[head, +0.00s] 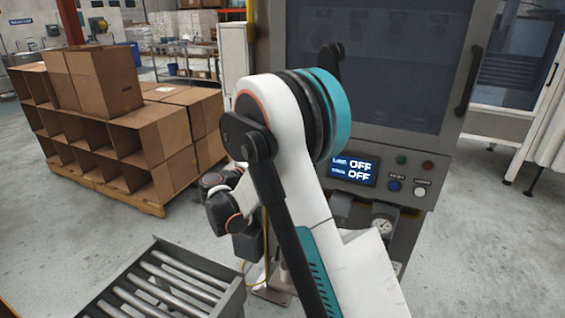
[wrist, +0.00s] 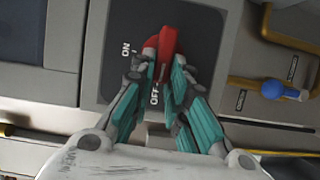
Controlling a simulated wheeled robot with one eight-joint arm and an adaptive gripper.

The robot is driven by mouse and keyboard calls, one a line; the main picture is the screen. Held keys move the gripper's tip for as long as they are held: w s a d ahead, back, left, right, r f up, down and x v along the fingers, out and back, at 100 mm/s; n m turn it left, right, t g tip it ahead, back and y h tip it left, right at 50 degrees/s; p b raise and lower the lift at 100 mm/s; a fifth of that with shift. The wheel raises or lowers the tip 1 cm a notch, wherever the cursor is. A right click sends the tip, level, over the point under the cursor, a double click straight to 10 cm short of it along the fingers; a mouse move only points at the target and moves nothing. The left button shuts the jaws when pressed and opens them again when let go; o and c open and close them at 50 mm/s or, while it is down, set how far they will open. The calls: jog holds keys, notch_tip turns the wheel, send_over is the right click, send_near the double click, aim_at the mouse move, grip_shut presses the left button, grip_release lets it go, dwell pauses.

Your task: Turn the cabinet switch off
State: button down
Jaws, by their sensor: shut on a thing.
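The cabinet switch is a red handle (wrist: 168,40) on a dark plate (wrist: 118,32) marked ON at its left and OFF below it. In the wrist view my gripper (wrist: 160,76) has its teal-sided fingers closed on the lower part of the red handle. The handle stands nearly upright in the picture, and the fingers partly hide it. In the head view my arm covers the switch and my gripper. The cabinet (head: 416,143) shows a lit display (head: 353,170) with two lines reading OFF.
A blue valve handle (wrist: 272,89) and yellow-brown pipes (wrist: 290,45) are right of the switch. A gauge (head: 383,226) sits low on the cabinet. A roller conveyor (head: 165,285) stands at front left, with cardboard boxes (head: 104,82) on a pallet behind.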

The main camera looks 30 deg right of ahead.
jog(key=shift+f+n, duration=0.1)
jog(key=shift+n, duration=0.2)
dwell(0.4)
jog(key=c, duration=1.6)
grip_release()
jog(key=shift+o, duration=0.2)
jog(key=v, duration=1.2)
jog(key=shift+f, duration=0.15)
